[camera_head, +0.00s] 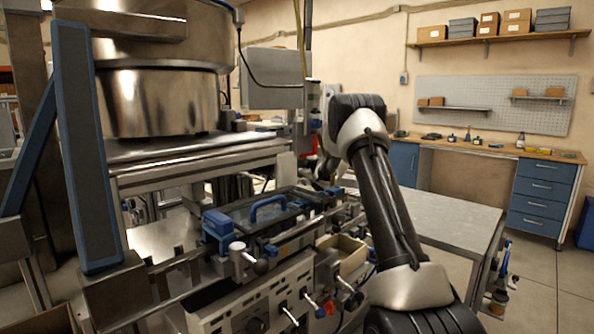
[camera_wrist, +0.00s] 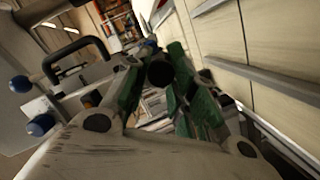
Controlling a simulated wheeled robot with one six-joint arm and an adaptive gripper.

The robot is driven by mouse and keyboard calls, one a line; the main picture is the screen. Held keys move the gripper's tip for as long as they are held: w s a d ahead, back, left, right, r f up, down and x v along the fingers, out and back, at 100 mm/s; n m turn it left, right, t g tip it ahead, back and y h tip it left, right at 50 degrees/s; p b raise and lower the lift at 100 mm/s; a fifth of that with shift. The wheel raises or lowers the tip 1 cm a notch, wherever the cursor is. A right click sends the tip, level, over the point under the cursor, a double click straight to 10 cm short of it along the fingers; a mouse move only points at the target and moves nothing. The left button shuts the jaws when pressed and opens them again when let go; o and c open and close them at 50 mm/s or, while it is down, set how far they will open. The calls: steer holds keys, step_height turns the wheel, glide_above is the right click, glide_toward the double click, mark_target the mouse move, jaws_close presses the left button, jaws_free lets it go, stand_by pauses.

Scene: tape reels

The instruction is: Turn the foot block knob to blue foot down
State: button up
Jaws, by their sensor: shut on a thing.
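My gripper (camera_wrist: 160,98) shows in the wrist view with its green-padded fingers close together. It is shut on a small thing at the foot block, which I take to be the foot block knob. The fingers hide most of this knob, so its blue foot and its turn cannot be made out. In the head view my arm reaches over the right end of the machine, and the gripper is mostly hidden there among the machine's parts.
A clear-lidded case with a blue handle (camera_head: 268,207) lies on the machine, left of my arm. A front panel (camera_head: 262,300) with several knobs stands below it. A large steel drum (camera_head: 157,100) rises at the left. A bare metal table (camera_head: 445,217) lies at the right.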

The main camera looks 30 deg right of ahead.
steer(key=shift+m, duration=0.3)
steer(key=shift+w+d+m+g+y, duration=0.15)
steer(key=shift+m+g+y, duration=0.4)
steer(key=shift+m, duration=1.8)
steer(key=shift+s+d+m+g+y, duration=0.15)
steer(key=shift+m+y, duration=0.85)
steer(key=shift+m, duration=1.4)
steer(key=shift+w+d+m+g+y, duration=0.25)
steer(key=shift+m+y, duration=0.5)
steer(key=shift+m, duration=1.6)
steer(key=shift+s+r, duration=0.1)
steer(key=o, duration=1)
steer(key=shift+o, duration=0.2)
steer(key=v, duration=1.2)
